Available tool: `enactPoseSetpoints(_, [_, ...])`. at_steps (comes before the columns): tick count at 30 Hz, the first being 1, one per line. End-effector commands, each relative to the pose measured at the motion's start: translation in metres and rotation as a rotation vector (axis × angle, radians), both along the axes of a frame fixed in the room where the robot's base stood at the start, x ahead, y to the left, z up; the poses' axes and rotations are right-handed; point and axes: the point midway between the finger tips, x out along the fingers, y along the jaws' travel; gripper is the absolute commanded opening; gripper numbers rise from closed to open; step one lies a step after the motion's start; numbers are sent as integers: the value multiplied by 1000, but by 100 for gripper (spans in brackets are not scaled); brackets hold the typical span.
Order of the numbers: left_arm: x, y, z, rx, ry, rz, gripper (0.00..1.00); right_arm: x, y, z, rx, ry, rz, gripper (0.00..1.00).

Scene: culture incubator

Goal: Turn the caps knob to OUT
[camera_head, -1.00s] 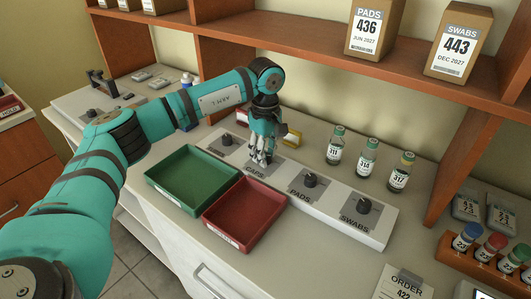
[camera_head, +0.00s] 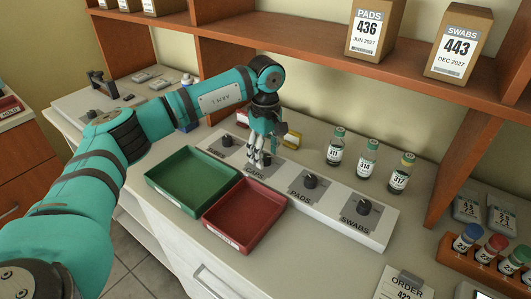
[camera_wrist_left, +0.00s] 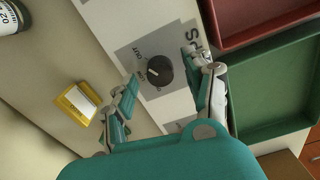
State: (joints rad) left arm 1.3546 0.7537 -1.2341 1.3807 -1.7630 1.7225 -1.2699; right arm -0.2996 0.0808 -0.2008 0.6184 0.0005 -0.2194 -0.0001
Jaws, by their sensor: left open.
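The caps knob (camera_wrist_left: 159,71) is a dark round knob with a white pointer line, on a grey plate (camera_wrist_left: 130,60) with small printed labels, one reading OUT. The pointer lies towards the label side; I cannot tell exactly which label it meets. In the head view, the CAPS label (camera_head: 255,172) shows on the white panel, and the knob is mostly hidden behind my fingers. My left gripper (camera_head: 259,161) points down over the caps knob. In the left wrist view its open fingers (camera_wrist_left: 172,78) stand on either side of the knob, with gaps visible. My right gripper is out of view.
The pads knob (camera_head: 310,181) and swabs knob (camera_head: 364,206) are to the right on the same panel. A green tray (camera_head: 160,186) and a red tray (camera_head: 216,236) lie in front. Several vials, including one (camera_head: 336,148), stand behind. A wooden shelf (camera_head: 300,48) is above.

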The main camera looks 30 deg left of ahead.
Motion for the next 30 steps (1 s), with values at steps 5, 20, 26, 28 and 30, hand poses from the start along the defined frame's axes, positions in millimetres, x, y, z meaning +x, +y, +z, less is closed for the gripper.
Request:
enactPoseSetpoints(5, [1,-1,33,-1,-5,0,52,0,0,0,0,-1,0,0])
enactPoseSetpoints(20, [0,0,112,-1,-2,1,52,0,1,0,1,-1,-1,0])
enactPoseSetpoints(26, [0,0,115,0,-1,0,52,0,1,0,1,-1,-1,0])
enactPoseSetpoints(28, [0,0,115,0,-1,0,52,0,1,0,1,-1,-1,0])
enactPoseSetpoints(30, [0,0,115,0,-1,0,52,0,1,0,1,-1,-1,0])
